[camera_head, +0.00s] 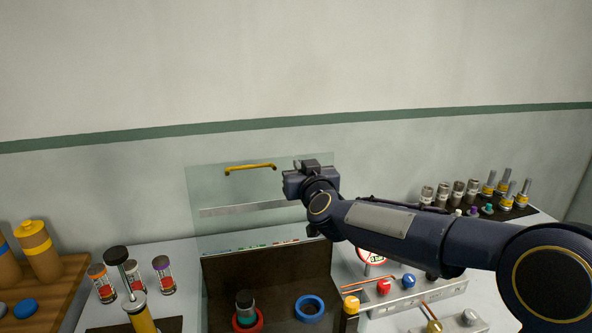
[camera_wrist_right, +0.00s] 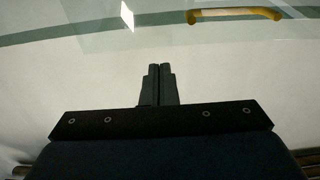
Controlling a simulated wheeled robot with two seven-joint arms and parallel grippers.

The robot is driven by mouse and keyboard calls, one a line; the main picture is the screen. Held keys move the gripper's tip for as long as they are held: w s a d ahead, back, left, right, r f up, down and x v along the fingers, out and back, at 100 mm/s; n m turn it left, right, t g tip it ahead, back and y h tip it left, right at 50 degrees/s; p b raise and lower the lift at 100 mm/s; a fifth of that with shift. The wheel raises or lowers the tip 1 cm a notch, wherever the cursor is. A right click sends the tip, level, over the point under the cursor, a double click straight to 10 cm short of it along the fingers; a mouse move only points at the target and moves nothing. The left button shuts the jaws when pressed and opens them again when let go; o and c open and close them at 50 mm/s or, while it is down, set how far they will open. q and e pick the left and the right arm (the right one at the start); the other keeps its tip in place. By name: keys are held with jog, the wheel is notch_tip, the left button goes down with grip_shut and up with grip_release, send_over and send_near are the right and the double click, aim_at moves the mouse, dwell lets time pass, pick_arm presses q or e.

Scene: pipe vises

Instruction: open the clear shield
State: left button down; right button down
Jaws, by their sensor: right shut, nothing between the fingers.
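The clear shield (camera_head: 225,190) stands raised and roughly upright behind the dark open box (camera_head: 266,272). A yellow handle (camera_head: 250,168) runs along its upper part, and a grey strip crosses it lower down. The handle also shows at the top right of the right wrist view (camera_wrist_right: 235,15), apart from the fingers. My right gripper (camera_wrist_right: 160,68) is shut and empty. In the head view, it is by the shield's right side, right of the handle, with its fingertips mostly hidden. I cannot tell whether it touches the shield. My left gripper is not in view.
A red ring (camera_head: 247,321) and a blue ring (camera_head: 310,308) sit in the box area. A panel with coloured knobs (camera_head: 425,292) lies to the right, under my right arm. Small canisters (camera_head: 163,275) stand left, and a wooden rack (camera_head: 58,288) stands far left.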

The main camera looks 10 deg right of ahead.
jog(key=s+r, duration=0.1)
jog(key=s, duration=0.8)
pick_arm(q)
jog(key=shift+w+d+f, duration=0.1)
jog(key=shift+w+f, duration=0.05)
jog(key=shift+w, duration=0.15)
pick_arm(e)
jog(key=s+d+f+g+y, duration=0.1)
jog(key=s+f+g, duration=0.3)
jog(key=s+f, duration=0.3)
jog(key=s+d+f+m+g+y, duration=0.1)
jog(key=s+f+g, duration=0.3)
jog(key=s, duration=0.9)
jog(key=s+f+g+y, duration=0.1)
jog(key=s+f+g, duration=0.3)
jog(key=s+f, duration=0.6)
jog(key=shift+s+d+m+y, duration=0.4)
jog(key=shift+s, duration=0.1)
